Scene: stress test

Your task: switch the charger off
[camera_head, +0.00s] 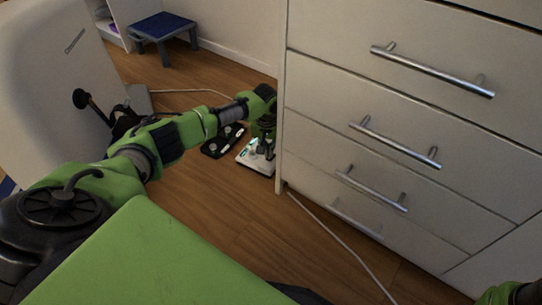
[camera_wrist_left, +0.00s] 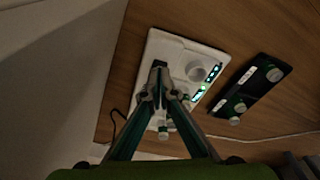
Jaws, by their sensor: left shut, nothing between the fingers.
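A white box (camera_head: 253,157) with lit green-white indicators lies on the wooden floor beside the drawer cabinet; it is probably the charger. In the left wrist view the white box (camera_wrist_left: 163,45) has a round white knob, a lit strip and a black part near the fingertips. My left gripper (camera_head: 262,133) reaches down over it, shut and empty. In the left wrist view the fingertips (camera_wrist_left: 160,78) overlap the box near the black part; I cannot tell whether they touch it. My right gripper is not in view; only a bit of green arm shows at the lower right corner.
A black panel (camera_wrist_left: 252,88) with pale knobs lies next to the white box. The white drawer cabinet (camera_head: 400,110) with metal handles stands close on the right. A blue stool (camera_head: 163,28) stands at the back. Pale cables run across the floor.

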